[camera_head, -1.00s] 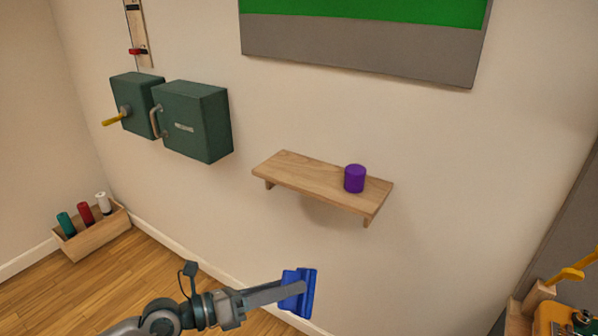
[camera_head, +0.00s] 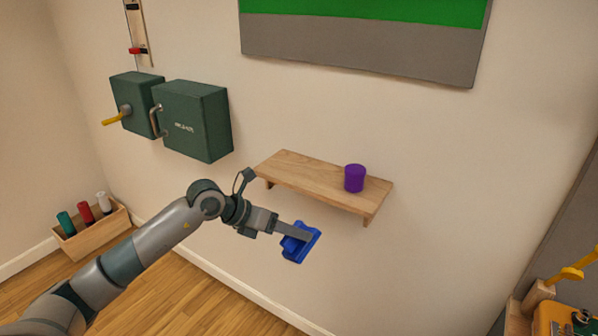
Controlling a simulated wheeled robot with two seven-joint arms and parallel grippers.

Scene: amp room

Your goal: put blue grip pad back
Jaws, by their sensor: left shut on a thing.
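The blue grip pad (camera_head: 301,247) is held in my left gripper (camera_head: 297,234), which is shut on it. The arm reaches in from the lower left, and the pad is tilted in front of the wall, below the wooden shelf (camera_head: 300,172). The fingers hide part of the pad. The shelf is fixed to the wall and its left and middle top is bare. A purple cylinder (camera_head: 354,178) stands on its right part. My right gripper is not in view.
Dark green boxes (camera_head: 197,120) with a yellow lever (camera_head: 115,117) are on the wall at left. A wooden crate (camera_head: 93,238) with several coloured cylinders sits on the floor at far left. Yellow and wooden equipment (camera_head: 560,300) stands at the lower right.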

